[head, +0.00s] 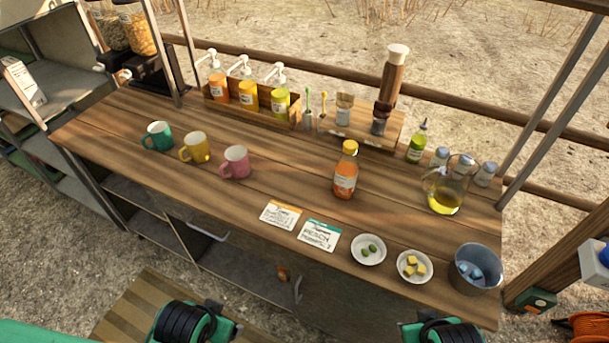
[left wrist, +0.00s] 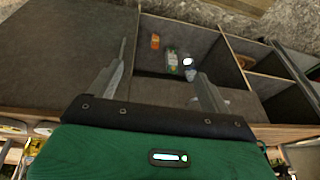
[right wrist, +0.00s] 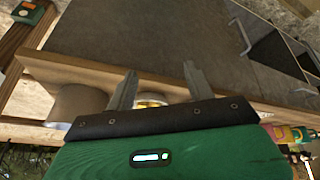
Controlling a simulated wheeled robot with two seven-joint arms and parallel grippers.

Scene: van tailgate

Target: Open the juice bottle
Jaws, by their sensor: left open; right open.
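The juice bottle (head: 345,172) stands upright in the middle of the wooden counter. It holds orange liquid, has a pale label, and its yellow cap (head: 350,147) is on. Both my arms show only at the bottom edge of the head view, well short of the bottle, and their fingertips are not visible there. In the left wrist view my left gripper (left wrist: 162,85) is open and empty, with the cabinet front beyond its fingers. In the right wrist view my right gripper (right wrist: 157,88) is open and empty, near the counter's edge.
Two cards (head: 319,234) and two small plates (head: 368,250) lie in front of the bottle. A metal bucket (head: 474,268) and a glass jug (head: 447,188) stand right. Three mugs (head: 236,162) stand left. A pump-bottle crate (head: 250,112) and a tall grinder (head: 390,85) are behind.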

